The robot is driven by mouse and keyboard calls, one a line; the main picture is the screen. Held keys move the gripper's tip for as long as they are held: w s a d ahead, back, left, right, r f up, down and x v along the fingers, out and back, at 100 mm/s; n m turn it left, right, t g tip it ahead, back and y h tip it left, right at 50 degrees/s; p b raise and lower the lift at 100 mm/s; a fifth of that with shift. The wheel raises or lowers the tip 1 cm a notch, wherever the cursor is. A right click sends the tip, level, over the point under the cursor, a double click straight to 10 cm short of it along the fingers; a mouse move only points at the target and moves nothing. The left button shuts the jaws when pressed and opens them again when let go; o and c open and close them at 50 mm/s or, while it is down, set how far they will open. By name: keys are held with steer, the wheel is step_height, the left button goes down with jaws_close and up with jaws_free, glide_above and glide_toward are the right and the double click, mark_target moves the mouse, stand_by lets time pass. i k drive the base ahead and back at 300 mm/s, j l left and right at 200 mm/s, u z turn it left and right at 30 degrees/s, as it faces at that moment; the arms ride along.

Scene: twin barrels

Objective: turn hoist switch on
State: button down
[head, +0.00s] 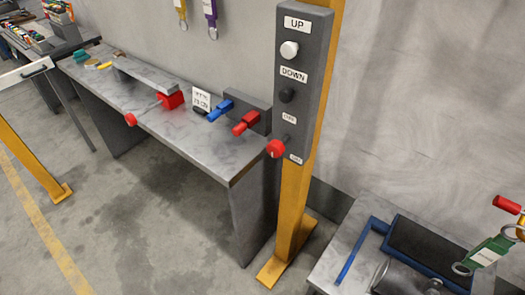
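A dark grey hoist control box (304,85) is mounted on a yellow post. It has a white button (289,50) under an "UP" label and a black button (287,95) under a "DOWN" label. Below them a lever switch with a red ball knob (276,148) sticks out to the lower left. One small label (289,118) is above the lever and another (296,159) is below it; both are too small to read surely. The knob sits nearer the lower label's height. My gripper is not in view.
The yellow post (293,205) stands on the floor. A grey workbench (180,115) with red and blue handles is to its left. A lower table (340,235) with a blue-framed item is at right. A green tag-like item (484,255) is at the right edge.

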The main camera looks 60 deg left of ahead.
mark_target(276, 149)
steer(key=u, duration=2.4)
steer(key=i+z, duration=0.2)
steer(key=z, duration=0.25)
steer(key=i+j+z, duration=0.1)
steer(key=z, duration=0.35)
steer(key=i+j+z, duration=0.15)
steer(key=z, duration=0.35)
steer(key=i, duration=0.1)
